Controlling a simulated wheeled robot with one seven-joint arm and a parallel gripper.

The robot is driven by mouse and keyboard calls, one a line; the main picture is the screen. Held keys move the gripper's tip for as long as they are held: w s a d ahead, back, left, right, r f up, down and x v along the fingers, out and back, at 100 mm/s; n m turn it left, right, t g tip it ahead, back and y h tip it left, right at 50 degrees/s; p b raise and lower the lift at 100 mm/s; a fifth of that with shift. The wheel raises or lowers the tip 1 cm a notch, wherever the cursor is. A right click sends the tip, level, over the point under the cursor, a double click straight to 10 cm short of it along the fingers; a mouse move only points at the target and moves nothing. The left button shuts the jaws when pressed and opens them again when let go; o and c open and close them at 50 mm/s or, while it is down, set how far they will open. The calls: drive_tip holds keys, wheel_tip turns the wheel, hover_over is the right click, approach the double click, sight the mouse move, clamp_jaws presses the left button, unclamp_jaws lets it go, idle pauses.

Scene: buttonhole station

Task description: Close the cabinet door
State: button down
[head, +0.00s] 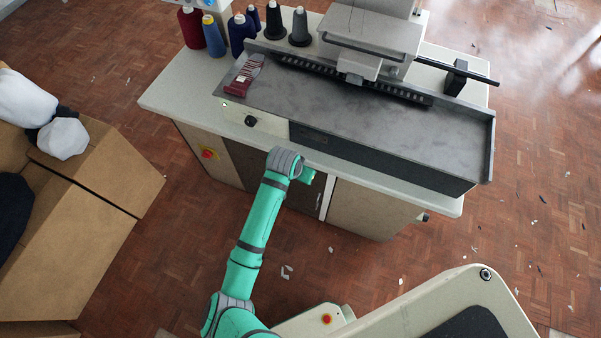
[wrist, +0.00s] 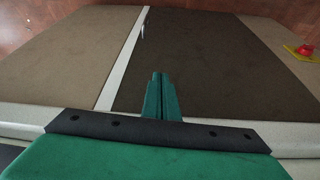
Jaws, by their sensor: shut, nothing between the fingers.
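The cabinet below the worktop has a dark brown door (head: 243,166), partly hidden by my arm in the head view. The door (wrist: 205,60) fills the middle of the wrist view, with a small handle (wrist: 142,30) near its left edge there. The door looks roughly flush with the cabinet front; I cannot tell whether a small gap remains. My gripper (wrist: 160,76) is shut and empty, its fingers together in front of the dark door. I cannot tell whether the fingertips touch it. In the head view my wrist hides the fingers.
A pale cabinet panel (head: 370,208) lies right of the door. A red stop button (head: 208,154) is on the left panel. The worktop (head: 165,95) overhangs the front and carries thread cones and a machine. Cardboard boxes (head: 75,245) stand left; floor between is clear except scraps.

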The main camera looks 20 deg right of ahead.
drive_tip(key=shift+a, duration=0.1)
drive_tip(key=s+a+r, duration=0.5)
drive_tip(key=r, duration=0.4)
drive_tip(key=shift+a+r, duration=0.15)
